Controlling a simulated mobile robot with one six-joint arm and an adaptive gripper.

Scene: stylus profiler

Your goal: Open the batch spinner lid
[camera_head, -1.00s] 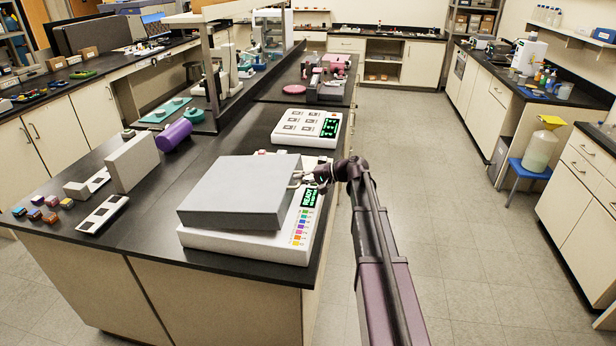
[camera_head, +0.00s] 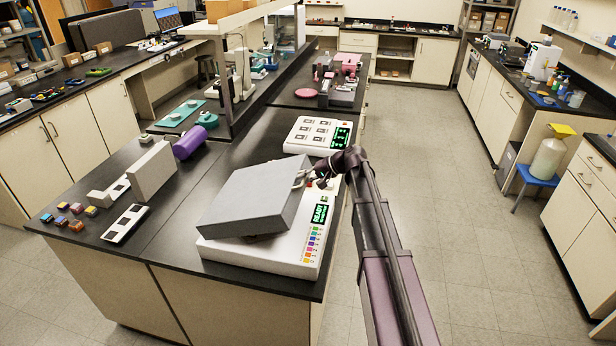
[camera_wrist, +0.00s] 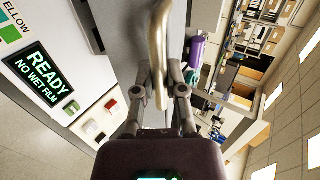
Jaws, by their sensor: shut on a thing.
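The batch spinner (camera_head: 262,257) is a white box at the near end of the black bench, with a green READY display (camera_head: 318,214). Its grey lid (camera_head: 253,196) is tilted, with a gap showing under its front edge. In the wrist view, my gripper (camera_wrist: 160,88) is shut on the tan lid handle (camera_wrist: 158,40). In the head view, my gripper (camera_head: 309,177) is at the lid's right side by the handle. The display reads READY, NO WET FILM in the wrist view (camera_wrist: 45,76). The inside of the spinner is hidden.
A white panel device (camera_head: 318,135) stands behind the spinner. A grey upright block (camera_head: 152,172), a purple cylinder (camera_head: 190,143) and several small coloured blocks (camera_head: 70,213) are to the left. The aisle floor (camera_head: 440,180) on the right is clear.

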